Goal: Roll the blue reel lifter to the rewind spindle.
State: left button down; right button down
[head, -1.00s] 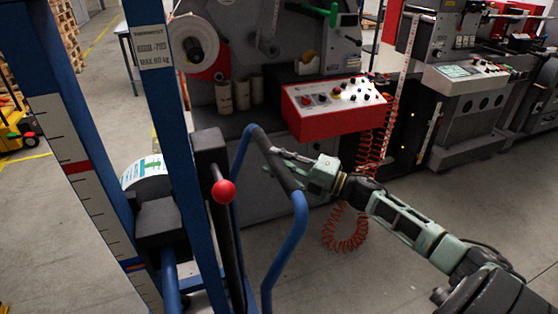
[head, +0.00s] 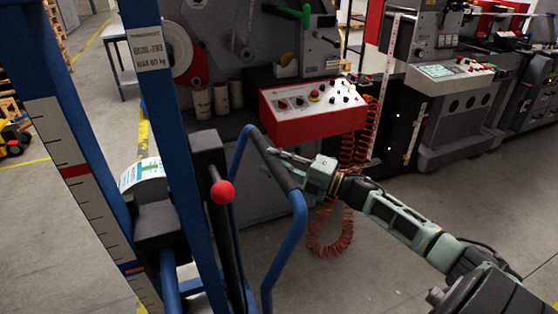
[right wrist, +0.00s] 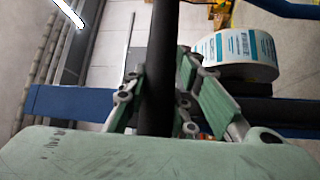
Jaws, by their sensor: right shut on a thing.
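The blue reel lifter stands close in front of me in the head view, its blue mast (head: 178,130) upright. Low on it, a roll of labels (head: 143,173) sits beside a dark block; the roll also shows in the right wrist view (right wrist: 242,55). My right gripper (head: 283,165) is shut on the dark grip of the lifter's blue handle (head: 295,220). In the right wrist view its fingers close around the dark bar (right wrist: 162,60). My left gripper is out of view. The rewinder (head: 245,45) stands beyond the lifter; I cannot make out its rewind spindle for sure.
A red control box (head: 315,112) juts from the rewinder, with a coiled red cable (head: 330,230) hanging near the floor. A white reel (head: 183,50) is partly behind the mast. More machines stand at the right. Bare floor (head: 60,230) lies left of the lifter.

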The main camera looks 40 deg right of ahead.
jog(key=shift+a+r, duration=0.3)
jog(key=shift+r, duration=0.1)
jog(key=c, duration=1.9)
grip_release()
jog(key=shift+w+a, duration=0.1)
jog(key=o, duration=0.4)
jog(key=shift+w+a+f, duration=0.1)
jog(key=shift+w+a, duration=0.1)
jog(key=shift+a, duration=0.15)
jog(key=shift+o, duration=0.2)
jog(key=shift+s+d+f, duration=0.1)
jog(key=shift+d, duration=0.05)
jog(key=shift+d, duration=0.1)
jog(key=shift+s+d+f, duration=0.25)
jog(key=shift+s+d, duration=0.05)
jog(key=shift+s, duration=0.25)
jog(key=v, duration=1)
jog(key=shift+s+d, duration=0.25)
jog(key=shift+s, duration=0.05)
